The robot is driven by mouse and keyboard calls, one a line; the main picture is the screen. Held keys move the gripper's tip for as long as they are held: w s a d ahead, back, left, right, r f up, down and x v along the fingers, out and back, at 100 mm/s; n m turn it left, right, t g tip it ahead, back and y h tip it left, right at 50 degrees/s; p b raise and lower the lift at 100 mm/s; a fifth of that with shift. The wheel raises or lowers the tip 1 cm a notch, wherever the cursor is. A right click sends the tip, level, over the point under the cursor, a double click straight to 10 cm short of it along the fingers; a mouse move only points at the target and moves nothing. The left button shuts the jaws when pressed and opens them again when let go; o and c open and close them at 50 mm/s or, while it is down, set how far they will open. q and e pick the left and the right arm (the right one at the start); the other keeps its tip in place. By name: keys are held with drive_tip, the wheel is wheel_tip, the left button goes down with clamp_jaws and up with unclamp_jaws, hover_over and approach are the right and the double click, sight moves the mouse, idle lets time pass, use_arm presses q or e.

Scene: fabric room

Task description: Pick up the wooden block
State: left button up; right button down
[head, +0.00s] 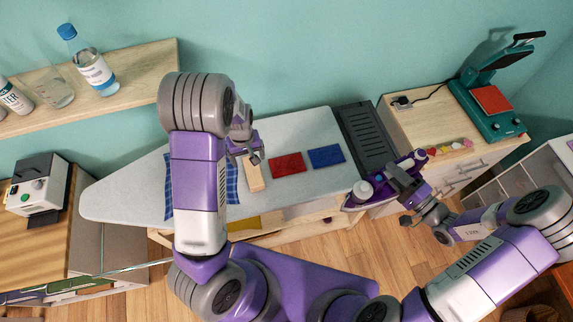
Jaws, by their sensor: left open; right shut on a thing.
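A light wooden block (254,180) lies on the pale ironing board (120,192), beside a blue plaid cloth (232,187). My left gripper (249,158) is open at the far end of the block. Its fingers overlap that end in the picture, and I cannot tell if they touch it. My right gripper (403,178) is shut on a purple and white iron (364,192) at the board's right end. The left arm hides part of the cloth and board.
A red cloth (288,165) and a blue cloth (326,156) lie right of the block. A dark grey rest (368,138) is at the board's right end. A teal heat press (487,107) stands on the right cabinet. A shelf (130,75) with bottles hangs at upper left.

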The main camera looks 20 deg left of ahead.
sight(253, 170)
use_arm(q)
wheel_tip(253, 170, down, 6)
drive_tip(key=shift+r, duration=0.1)
drive_tip(key=shift+w+d+f, duration=0.15)
drive_tip(key=shift+f, duration=1.2)
drive_tip(key=shift+w+d+f, duration=0.1)
drive_tip(key=shift+w+f, duration=0.05)
drive_tip(key=shift+f, duration=1.15)
drive_tip(key=c, duration=1.3)
